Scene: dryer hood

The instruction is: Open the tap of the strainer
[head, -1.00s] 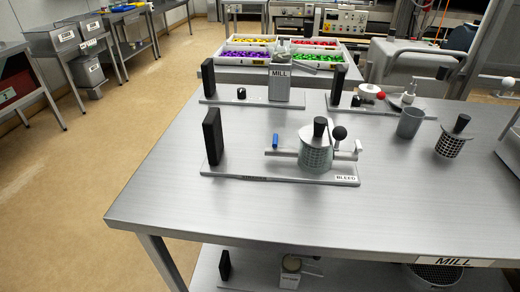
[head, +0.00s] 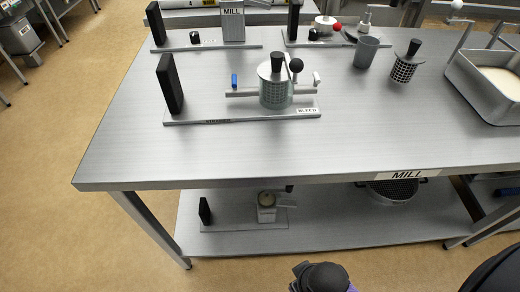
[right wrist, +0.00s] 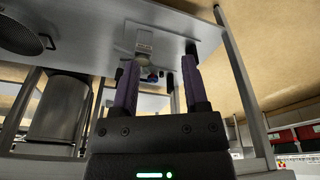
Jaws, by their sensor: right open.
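The strainer stands on the tabletop, a grey perforated cup (head: 275,92) on a flat base plate (head: 190,117) labelled STRAINER and BLEED. A small upright blue handle (head: 234,81) is at the left end of its horizontal pipe. A black ball knob (head: 296,66) and a lighter stub (head: 316,79) are on the right side. A black upright block (head: 170,84) stands at the plate's left end. My right gripper (right wrist: 158,62) is open and empty, its purple-sided fingers apart. It is away from the strainer, apparently low in front of the table. My left gripper is not in view.
Behind the strainer stand a MILL unit (head: 232,24) and another plate with a red knob (head: 336,26). A grey cup (head: 366,52), a perforated basket (head: 404,68) and a tray (head: 488,85) are on the right. The table's front edge (head: 250,181) is clear; a shelf (head: 330,223) lies below.

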